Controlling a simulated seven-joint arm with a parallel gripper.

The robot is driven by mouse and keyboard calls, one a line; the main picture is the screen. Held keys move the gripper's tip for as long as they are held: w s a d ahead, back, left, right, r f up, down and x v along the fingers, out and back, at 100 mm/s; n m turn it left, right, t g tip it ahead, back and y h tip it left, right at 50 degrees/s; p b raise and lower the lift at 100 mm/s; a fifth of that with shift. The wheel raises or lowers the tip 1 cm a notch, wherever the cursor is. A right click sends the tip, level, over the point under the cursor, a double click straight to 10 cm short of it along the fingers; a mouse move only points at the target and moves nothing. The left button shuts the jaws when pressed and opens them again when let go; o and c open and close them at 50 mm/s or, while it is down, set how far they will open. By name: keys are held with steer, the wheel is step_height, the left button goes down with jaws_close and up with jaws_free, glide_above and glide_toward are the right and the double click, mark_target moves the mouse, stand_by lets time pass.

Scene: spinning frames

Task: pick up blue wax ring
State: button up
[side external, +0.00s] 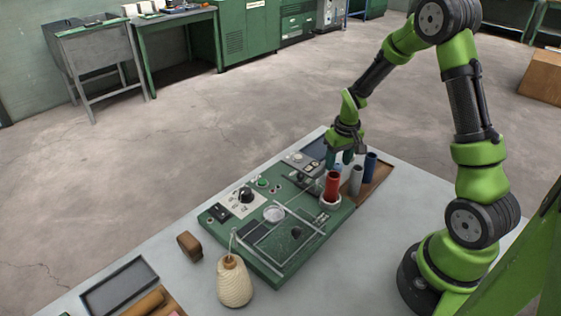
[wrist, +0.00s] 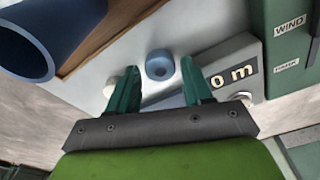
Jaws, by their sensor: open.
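My gripper (wrist: 160,80) is open, with one green finger on each side of the ring in the picture and nothing held. I cannot tell the exact height of the fingers above the ring. In the side view my gripper (side external: 342,157) points down at the far end of the green machine panel; the ring cannot be made out there.
A large blue tube (wrist: 40,35) and a wooden tray edge (wrist: 105,38) are left in the wrist view. A grey box marked "0 m" (wrist: 228,55) sits close right of the ring. In the side view, red (side external: 332,187), grey (side external: 355,181) and blue (side external: 370,166) tubes stand near my gripper.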

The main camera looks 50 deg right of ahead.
steer(key=shift+f, duration=0.45)
steer(key=c, duration=0.8)
